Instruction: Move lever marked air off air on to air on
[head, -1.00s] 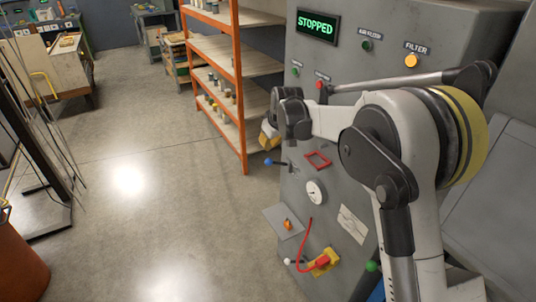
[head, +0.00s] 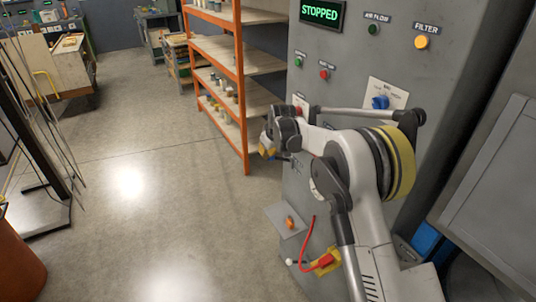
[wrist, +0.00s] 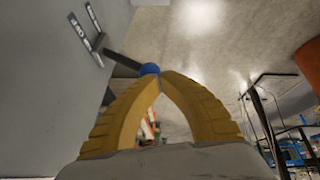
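The lever has a blue ball knob (wrist: 149,69) on a dark shaft (wrist: 122,59), which runs to a bracket on the grey machine wall in the wrist view. Small labels (wrist: 82,32) sit beside the bracket, too small to read. My gripper (wrist: 161,75) has yellow fingers whose tips meet at the knob's near side. The knob shows just past the tips, not between them; whether they touch it is unclear. In the head view my gripper (head: 267,150) is beside the machine's left edge and largely covers the lever.
The grey machine (head: 345,60) carries a STOPPED display (head: 320,13), coloured buttons and a blue selector knob (head: 380,102). A red cable (head: 306,250) and a small shelf (head: 282,219) jut out below. Orange shelving (head: 240,90) stands behind.

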